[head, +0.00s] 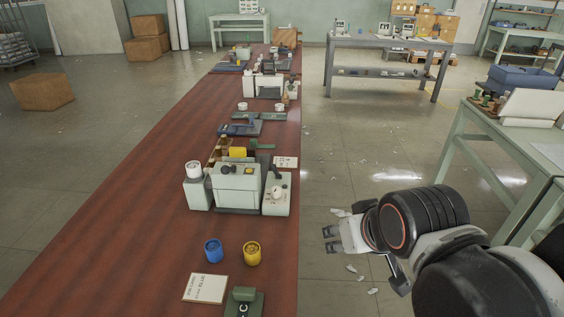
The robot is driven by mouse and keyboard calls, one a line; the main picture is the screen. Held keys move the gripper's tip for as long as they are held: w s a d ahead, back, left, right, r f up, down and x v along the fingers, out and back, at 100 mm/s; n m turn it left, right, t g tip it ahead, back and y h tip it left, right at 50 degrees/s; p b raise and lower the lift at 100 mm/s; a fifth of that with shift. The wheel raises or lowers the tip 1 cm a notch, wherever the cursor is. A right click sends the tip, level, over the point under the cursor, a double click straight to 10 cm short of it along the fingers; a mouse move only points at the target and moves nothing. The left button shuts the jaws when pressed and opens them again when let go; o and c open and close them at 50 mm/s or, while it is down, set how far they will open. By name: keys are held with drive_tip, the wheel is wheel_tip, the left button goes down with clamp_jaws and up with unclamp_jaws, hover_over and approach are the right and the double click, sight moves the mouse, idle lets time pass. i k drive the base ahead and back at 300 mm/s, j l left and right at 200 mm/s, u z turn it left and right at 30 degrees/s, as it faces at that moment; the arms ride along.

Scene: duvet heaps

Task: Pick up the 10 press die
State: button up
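A blue cylinder (213,251) and a yellow cylinder (252,253) stand upright side by side on the near part of the long red-brown table (120,235). Both have a dark recess in the top and look like small dies. No number can be read on either, so I cannot tell which is the 10 press die. My gripper (331,240) is just off the table's right edge, to the right of the yellow cylinder and apart from it. Its two dark fingertips point left with a gap between them, and it is empty.
A white card (205,288) and a green tool (243,302) lie in front of the cylinders. A pale boxy machine (236,187) stands behind them, with several more devices beyond. A green-legged table (530,150) is at right. White scraps (352,268) litter the floor.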

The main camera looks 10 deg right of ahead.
sight(217, 149)
drive_tip(key=k, duration=0.3)
drive_tip(key=k+u, duration=0.1)
drive_tip(key=u, duration=0.25)
drive_tip(key=k+u, duration=0.15)
drive_tip(key=u, duration=0.2)
drive_tip(key=k+j+u, duration=0.1)
drive_tip(key=u, duration=0.25)
drive_tip(key=i+l+u, duration=0.1)
drive_tip(key=l, duration=0.25)
drive_tip(key=i+l+u, duration=0.1)
drive_tip(key=l, duration=0.3)
drive_tip(key=i+l, duration=0.25)
drive_tip(key=l, duration=0.15)
drive_tip(key=i+l+u, duration=0.15)
drive_tip(key=l, duration=0.25)
drive_tip(key=i+l+u, duration=0.1)
drive_tip(key=l, duration=0.3)
drive_tip(key=i+l, duration=0.1)
drive_tip(key=l, duration=0.3)
drive_tip(key=i+l, duration=0.1)
drive_tip(key=l, duration=0.25)
drive_tip(key=i+l, duration=0.15)
drive_tip(key=l, duration=0.25)
drive_tip(key=i+l, duration=0.1)
drive_tip(key=l, duration=0.25)
